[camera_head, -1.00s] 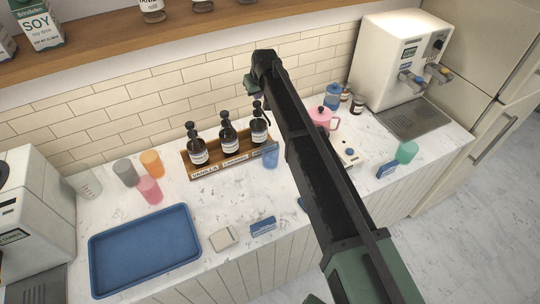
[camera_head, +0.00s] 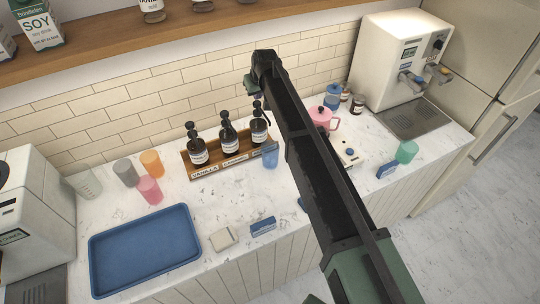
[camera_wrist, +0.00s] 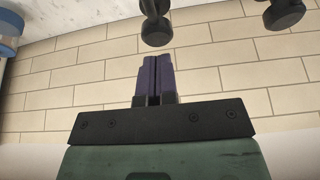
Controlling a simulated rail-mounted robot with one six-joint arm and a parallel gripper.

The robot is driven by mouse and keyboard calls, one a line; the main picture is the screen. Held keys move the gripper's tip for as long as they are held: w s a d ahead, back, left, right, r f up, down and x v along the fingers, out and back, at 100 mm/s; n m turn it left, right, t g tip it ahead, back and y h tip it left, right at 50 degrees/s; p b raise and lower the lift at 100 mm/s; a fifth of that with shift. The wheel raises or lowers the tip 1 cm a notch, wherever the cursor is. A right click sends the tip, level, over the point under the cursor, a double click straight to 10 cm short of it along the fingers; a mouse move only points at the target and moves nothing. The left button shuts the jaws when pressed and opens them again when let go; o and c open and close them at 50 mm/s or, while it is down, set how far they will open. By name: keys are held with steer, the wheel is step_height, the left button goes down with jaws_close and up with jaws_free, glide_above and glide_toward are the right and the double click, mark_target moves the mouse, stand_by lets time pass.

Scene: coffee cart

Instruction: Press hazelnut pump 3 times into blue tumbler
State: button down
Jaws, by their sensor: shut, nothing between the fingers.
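Three dark pump bottles stand in a wooden rack (camera_head: 208,173): a left one (camera_head: 199,156), a middle one (camera_head: 229,145) and a right one (camera_head: 260,131). The left rack label reads vanilla; the other labels are too small or covered, so I cannot read hazelnut. The blue tumbler (camera_head: 270,156) stands upright at the right bottle's front. My gripper (camera_head: 254,95) is above the right bottle's pump head. In the wrist view my gripper (camera_wrist: 155,62) is shut and empty, with one black pump head (camera_wrist: 156,31) just beyond the fingertips and another (camera_wrist: 284,14) to the right. Contact cannot be told.
A blue tray (camera_head: 145,250), pink cup (camera_head: 149,190), orange cup (camera_head: 152,163) and grey cup (camera_head: 126,173) are on the left of the counter. A pink pitcher (camera_head: 320,118) and coffee machine (camera_head: 400,65) are to the right. The tiled wall is close behind the rack.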

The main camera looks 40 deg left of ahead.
mark_target(257, 102)
steer(key=shift+f, duration=0.15)
steer(key=shift+f+b, duration=1.4)
steer(key=shift+b, duration=0.15)
steer(key=shift+r, duration=0.1)
steer(key=shift+r+p, duration=1.4)
steer(key=shift+p, duration=0.1)
steer(key=shift+f, duration=0.2)
steer(key=shift+f+b, duration=1.25)
steer(key=shift+b, duration=0.25)
steer(key=shift+r+p, duration=1.5)
steer(key=shift+p, duration=0.05)
steer(key=shift+f, duration=0.2)
